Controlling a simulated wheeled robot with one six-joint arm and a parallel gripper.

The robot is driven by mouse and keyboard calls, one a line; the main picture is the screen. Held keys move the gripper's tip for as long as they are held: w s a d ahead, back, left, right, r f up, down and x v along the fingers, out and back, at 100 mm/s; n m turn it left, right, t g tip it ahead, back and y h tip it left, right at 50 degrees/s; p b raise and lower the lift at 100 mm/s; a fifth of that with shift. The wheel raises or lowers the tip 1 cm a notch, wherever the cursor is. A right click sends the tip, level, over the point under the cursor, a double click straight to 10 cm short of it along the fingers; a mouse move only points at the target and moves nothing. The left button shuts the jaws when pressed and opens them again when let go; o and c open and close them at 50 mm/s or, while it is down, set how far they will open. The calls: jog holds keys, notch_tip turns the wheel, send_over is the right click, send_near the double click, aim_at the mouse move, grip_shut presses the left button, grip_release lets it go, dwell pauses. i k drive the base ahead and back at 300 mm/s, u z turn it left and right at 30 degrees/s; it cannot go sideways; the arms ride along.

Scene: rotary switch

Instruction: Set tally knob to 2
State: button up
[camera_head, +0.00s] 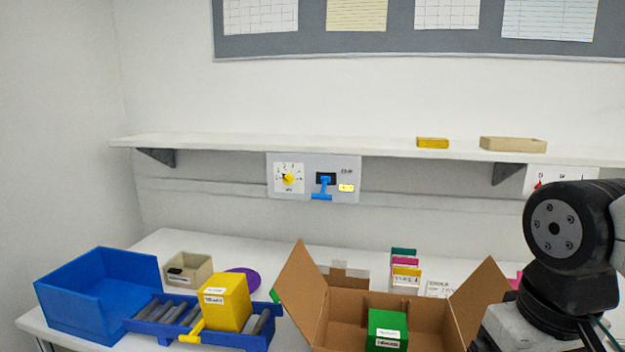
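A round yellow knob (288,179) sits on a white square dial plate (289,189) at the left of a grey wall panel (313,194) under the shelf. Small numerals ring the knob, too small to read surely. A dark pointer mark seems to lie at the knob's upper left; which number it faces I cannot tell. A second white panel (575,177) at the right has numerals and a bit of red, partly hidden by my arm. Which of the two is the tally knob I cannot tell. My gripper is not in view; only dark arm joints show at the right.
A blue lever (322,188) and a lit yellow display (346,188) sit right of the dial. The shelf (280,146) juts out above. Below, the table holds a blue bin (95,305), a yellow box (224,303) and an open carton (325,318).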

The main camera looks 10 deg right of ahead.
aim_at(288, 178)
jog(key=k, duration=1.05)
jog(key=u, duration=0.85)
jog(key=i, duration=1.75)
jog(key=z, duration=0.85)
